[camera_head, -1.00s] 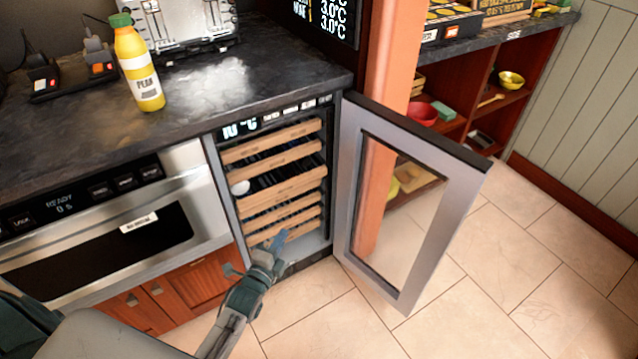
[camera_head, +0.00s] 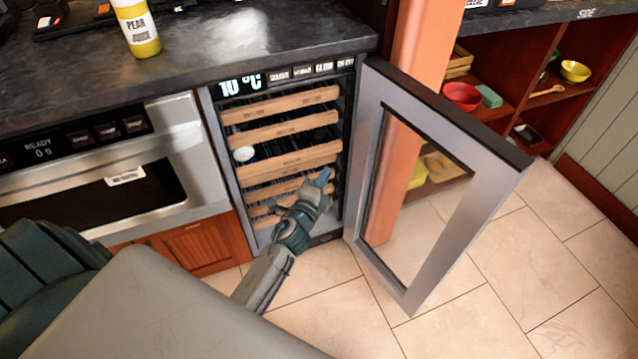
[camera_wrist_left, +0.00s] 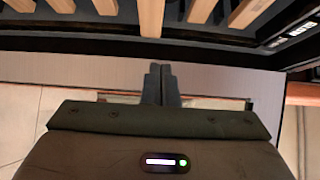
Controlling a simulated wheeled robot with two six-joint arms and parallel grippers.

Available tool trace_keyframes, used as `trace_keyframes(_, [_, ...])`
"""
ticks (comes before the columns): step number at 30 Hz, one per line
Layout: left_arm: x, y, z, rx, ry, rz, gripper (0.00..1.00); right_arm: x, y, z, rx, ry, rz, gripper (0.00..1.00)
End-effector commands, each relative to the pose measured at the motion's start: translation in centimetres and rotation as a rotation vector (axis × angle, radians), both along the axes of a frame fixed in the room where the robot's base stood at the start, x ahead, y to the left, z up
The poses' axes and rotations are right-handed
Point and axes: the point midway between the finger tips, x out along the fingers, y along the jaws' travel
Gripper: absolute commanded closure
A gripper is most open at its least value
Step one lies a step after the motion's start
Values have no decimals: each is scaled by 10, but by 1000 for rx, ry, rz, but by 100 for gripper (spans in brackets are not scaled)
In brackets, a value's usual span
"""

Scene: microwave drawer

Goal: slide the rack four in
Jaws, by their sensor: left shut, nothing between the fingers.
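The wine cooler (camera_head: 226,160) stands open, with several wooden-fronted racks stacked inside. The fourth rack front from the top (camera_head: 262,191) is partly hidden behind my left gripper (camera_head: 322,178). The third front (camera_head: 290,161) looks broader than the others; I cannot tell exactly how far each rack sticks out. My left gripper is shut and empty, its fingertips before the right part of the lower racks. In the left wrist view its fingers (camera_wrist_left: 161,84) are together, with wooden rack fronts (camera_wrist_left: 151,16) at the top edge, apart from them. My right gripper is not in view.
The cooler's glass door (camera_head: 440,230) stands open on the right, close to my left gripper. A microwave drawer (camera_head: 100,180) is left of the cooler. A juice bottle (camera_head: 137,28) stands on the dark counter (camera_head: 250,45). Tiled floor (camera_head: 350,320) is clear in front.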

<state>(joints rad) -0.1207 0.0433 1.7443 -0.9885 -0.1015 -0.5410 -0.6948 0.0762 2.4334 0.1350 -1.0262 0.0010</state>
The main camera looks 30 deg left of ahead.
Motion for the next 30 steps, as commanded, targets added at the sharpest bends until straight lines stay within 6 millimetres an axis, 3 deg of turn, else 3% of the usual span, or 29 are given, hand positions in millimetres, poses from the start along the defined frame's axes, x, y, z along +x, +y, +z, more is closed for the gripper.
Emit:
trace_keyframes(6, [47,4,1,0,-1,0,100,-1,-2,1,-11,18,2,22])
trace_keyframes(9, [55,18,0,4,0,0,100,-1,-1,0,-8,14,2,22])
trace_keyframes(15, [67,32,0,2,0,-1,100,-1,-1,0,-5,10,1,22])
trace_keyframes(30, [73,39,-1,3,0,-1,100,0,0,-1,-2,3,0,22])
